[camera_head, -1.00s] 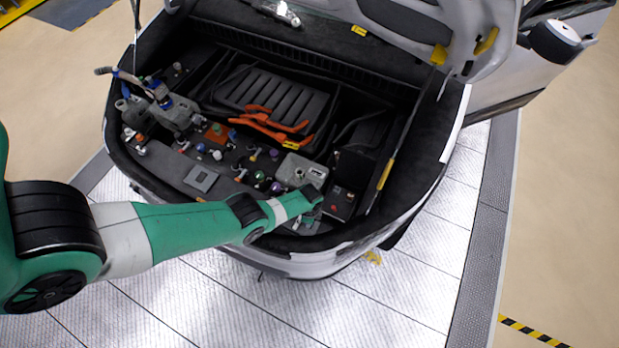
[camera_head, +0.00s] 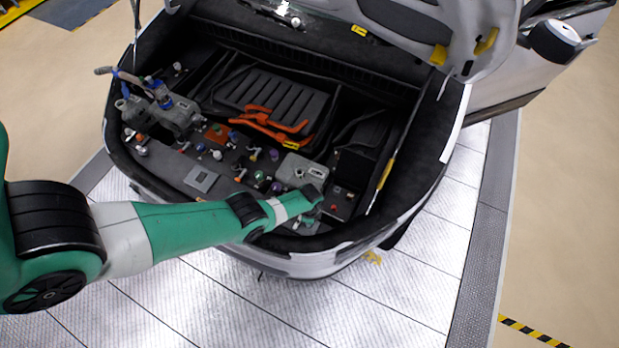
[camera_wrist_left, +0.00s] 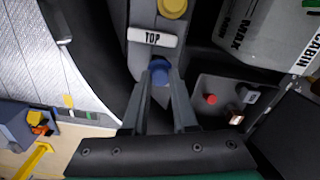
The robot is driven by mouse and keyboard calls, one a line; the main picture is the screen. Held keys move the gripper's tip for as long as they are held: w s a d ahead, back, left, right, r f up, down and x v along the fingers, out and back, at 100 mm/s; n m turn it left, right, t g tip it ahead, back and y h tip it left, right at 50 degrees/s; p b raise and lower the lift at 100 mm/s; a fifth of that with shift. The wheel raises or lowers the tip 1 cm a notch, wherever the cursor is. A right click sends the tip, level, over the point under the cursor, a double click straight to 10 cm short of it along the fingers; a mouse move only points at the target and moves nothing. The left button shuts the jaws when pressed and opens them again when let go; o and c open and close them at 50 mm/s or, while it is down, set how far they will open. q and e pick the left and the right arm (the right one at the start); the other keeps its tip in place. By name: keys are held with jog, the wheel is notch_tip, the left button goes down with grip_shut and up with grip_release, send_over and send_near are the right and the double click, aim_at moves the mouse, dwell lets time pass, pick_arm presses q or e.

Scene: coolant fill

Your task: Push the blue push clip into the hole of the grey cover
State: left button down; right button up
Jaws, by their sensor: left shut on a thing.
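My left gripper (camera_wrist_left: 160,78) is shut on the blue push clip (camera_wrist_left: 160,68), whose round blue head shows between the fingertips in the left wrist view. The clip is at the lower end of the grey cover (camera_wrist_left: 143,17), just below its white TOP label (camera_wrist_left: 152,38). A yellow round clip (camera_wrist_left: 173,7) sits further up the cover. The hole is hidden, and I cannot tell how deep the clip sits. In the head view my left gripper (camera_head: 313,202) is over the front right of the car's open compartment; the clip is too small to make out there. My right gripper is not in view.
A grey reservoir (camera_wrist_left: 262,35) with MAX and CABIN lettering stands right of the cover. A dark panel with a red button (camera_wrist_left: 211,99) is close to the right finger. Orange cables (camera_head: 268,125) and several small coloured parts fill the compartment further back.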

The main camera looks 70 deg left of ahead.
pick_arm(q)
jog(key=shift+f+b, duration=0.75)
jog(key=c, duration=0.6)
grip_release()
